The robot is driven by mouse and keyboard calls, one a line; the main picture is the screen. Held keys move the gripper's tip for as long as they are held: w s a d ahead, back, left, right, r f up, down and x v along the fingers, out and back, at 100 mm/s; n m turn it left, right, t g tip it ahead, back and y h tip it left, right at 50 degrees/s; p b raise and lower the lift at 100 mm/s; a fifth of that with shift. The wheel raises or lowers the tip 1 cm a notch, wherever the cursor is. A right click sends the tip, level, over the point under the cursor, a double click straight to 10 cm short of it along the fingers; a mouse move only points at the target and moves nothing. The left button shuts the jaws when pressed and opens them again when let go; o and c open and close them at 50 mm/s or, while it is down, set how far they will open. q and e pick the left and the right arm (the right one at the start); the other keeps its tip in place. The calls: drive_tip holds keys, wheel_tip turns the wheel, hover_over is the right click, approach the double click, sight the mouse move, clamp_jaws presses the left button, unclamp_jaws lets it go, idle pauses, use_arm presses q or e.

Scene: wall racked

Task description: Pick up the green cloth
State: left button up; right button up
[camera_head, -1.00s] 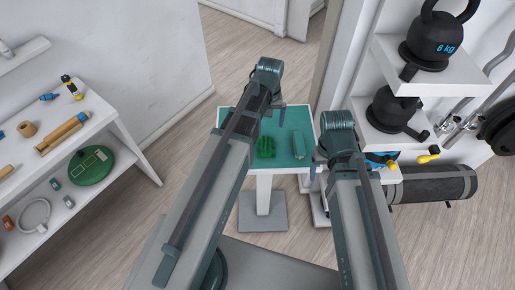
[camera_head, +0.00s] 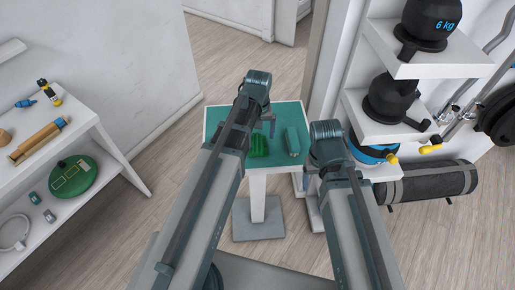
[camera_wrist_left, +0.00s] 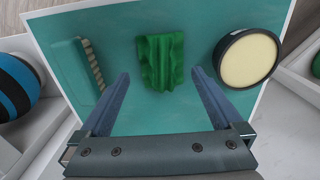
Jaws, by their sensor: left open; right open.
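The green cloth (camera_head: 259,146) lies crumpled on the teal top of a small white-edged table (camera_head: 222,124). In the left wrist view the cloth (camera_wrist_left: 161,60) shows in the middle, beyond and between the open fingers. My left gripper (camera_wrist_left: 160,76) is open and empty, with the cloth ahead of it. In the head view my left gripper (camera_head: 268,122) is partly hidden by its own arm, over the table. My right gripper (camera_head: 307,181) is mostly hidden by its arm, near the table's right edge.
A teal brush (camera_head: 291,141) lies right of the cloth. A round dark tin with a cream face (camera_wrist_left: 248,59) lies on the cloth's other side. White shelves with kettlebells (camera_head: 391,100) stand at right; a white rack with tools (camera_head: 80,140) stands at left.

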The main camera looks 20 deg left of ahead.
sight(258, 140)
use_arm(q)
drive_tip(key=f+b, duration=0.5)
drive_tip(key=shift+w+a+f, duration=0.1)
drive_tip(key=shift+a+f, duration=0.05)
drive_tip(key=shift+a, duration=0.05)
drive_tip(key=shift+c, duration=0.3)
drive_tip(key=c, duration=1.1)
drive_tip(key=shift+o, duration=0.2)
drive_tip(key=shift+r, duration=0.2)
